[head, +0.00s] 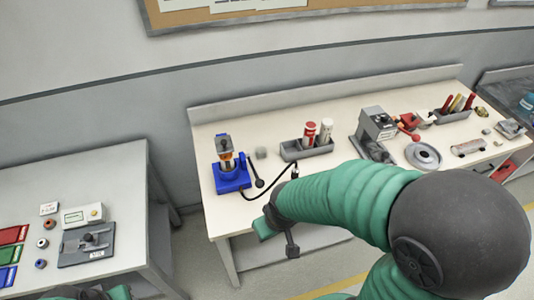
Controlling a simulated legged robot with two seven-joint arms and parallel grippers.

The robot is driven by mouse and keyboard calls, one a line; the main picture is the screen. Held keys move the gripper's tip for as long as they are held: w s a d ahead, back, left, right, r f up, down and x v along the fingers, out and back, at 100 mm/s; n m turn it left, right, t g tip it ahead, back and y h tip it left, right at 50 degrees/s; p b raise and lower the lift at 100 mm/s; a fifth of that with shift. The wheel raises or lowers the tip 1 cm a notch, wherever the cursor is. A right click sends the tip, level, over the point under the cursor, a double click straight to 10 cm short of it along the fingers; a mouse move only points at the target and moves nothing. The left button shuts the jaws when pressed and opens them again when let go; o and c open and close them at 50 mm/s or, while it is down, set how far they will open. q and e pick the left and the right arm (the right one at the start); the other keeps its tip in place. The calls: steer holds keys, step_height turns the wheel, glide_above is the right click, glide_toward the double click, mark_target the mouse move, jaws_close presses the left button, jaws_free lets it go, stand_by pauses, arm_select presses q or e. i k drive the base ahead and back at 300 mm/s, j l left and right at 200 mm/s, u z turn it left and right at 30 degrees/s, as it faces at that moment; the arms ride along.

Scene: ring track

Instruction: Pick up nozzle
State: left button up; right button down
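No part is clearly identifiable as the nozzle. A blue device (231,178) with an upright cylinder stands at the left end of the long bench. A thin black cable (262,197) curves from its base to a small dark tip (295,170) by my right arm. A small dark stick-shaped part (257,174) lies just right of the blue device. My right gripper (277,234) hangs over the bench's front edge, right of and nearer than the blue device. Its finger opening is unclear. Only green parts of my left arm (118,292) show at the bottom edge; its fingers are not visible.
The long bench (215,142) also carries a grey bin (305,150) with red and white bottles, a grey machine (374,128) and a round dish (423,156). A second table (110,165) at left holds colored trays and a fixture. A floor gap separates the tables.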

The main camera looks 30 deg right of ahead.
mark_target(295, 175)
steer(key=z, duration=1.25)
steer(key=i+l+u, duration=0.3)
steer(key=l, duration=0.35)
steer(key=i+l+u, duration=0.2)
steer(key=l, duration=0.2)
steer(key=i+l+u, duration=0.15)
steer(key=l, duration=0.25)
steer(key=i+l+u, duration=0.15)
steer(key=l, duration=0.25)
steer(key=u, duration=1.65)
